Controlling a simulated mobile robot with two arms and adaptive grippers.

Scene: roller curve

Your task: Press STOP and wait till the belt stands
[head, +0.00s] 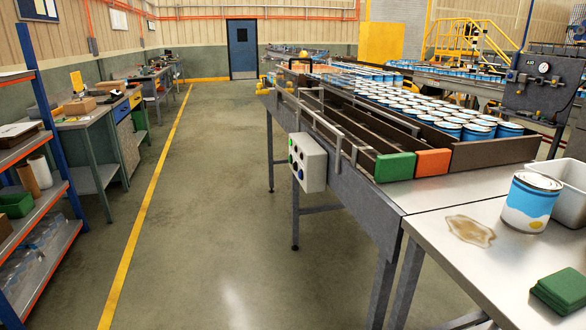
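A pale grey control box (312,165) is fixed to the near left side of the conveyor frame. Several small dark, blue and green buttons show on its left-facing side, seen at a slant. I cannot tell which one is STOP. The conveyor carries many blue and white cans (437,117) in rows between dark guide rails. A single picture does not show whether the belt moves. Neither of my grippers is in view.
Shelves (30,190) and workbenches line the left. The floor (205,215) between is clear, with a yellow line.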

